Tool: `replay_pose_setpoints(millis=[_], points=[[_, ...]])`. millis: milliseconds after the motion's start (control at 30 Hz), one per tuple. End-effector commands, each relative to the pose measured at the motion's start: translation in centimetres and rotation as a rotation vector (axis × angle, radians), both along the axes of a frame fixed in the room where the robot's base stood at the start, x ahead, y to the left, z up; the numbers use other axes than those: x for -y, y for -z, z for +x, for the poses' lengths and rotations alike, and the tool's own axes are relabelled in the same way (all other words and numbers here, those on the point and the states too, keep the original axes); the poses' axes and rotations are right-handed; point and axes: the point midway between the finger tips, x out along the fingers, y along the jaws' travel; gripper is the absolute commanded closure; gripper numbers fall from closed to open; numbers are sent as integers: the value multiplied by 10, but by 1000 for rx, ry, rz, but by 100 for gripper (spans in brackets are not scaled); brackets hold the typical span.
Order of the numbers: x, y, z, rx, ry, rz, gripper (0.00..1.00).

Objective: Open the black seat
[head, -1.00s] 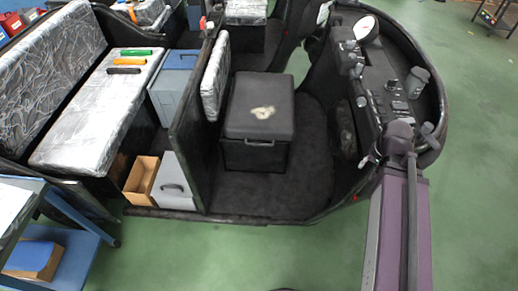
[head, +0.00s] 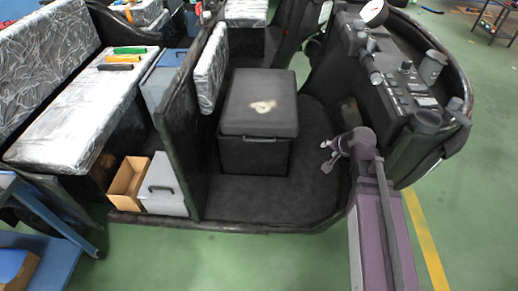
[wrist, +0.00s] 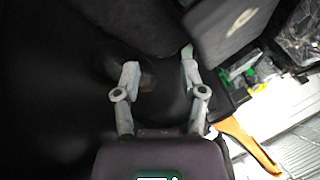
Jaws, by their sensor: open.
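The black seat (head: 259,102) is a box with a closed padded lid, a pale worn patch on top and a handle bar (head: 260,137) on its front side. It stands on the dark floor of the vehicle. In the wrist view its lid (wrist: 221,34) shows at the upper right with part of the pale patch. My gripper (head: 326,156) is to the right of the seat, apart from it. In the wrist view my gripper (wrist: 160,68) has its two fingers spread, with nothing held between them.
The control console (head: 405,80) with knobs and levers stands on the right. A dark partition (head: 186,120) with a silver-covered backrest (head: 211,68) stands left of the seat. A silver bench (head: 85,120) holds several tools. Green floor (head: 240,262) is clear in front.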

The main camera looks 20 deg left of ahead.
Motion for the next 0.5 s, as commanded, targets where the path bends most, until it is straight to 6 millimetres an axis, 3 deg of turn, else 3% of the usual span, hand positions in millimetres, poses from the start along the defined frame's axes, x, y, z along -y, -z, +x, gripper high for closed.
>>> replay_pose_setpoints(millis=[33,500], points=[[-9,16,3,11,7,24,46],[-78,70,25,97,103,260,46]])
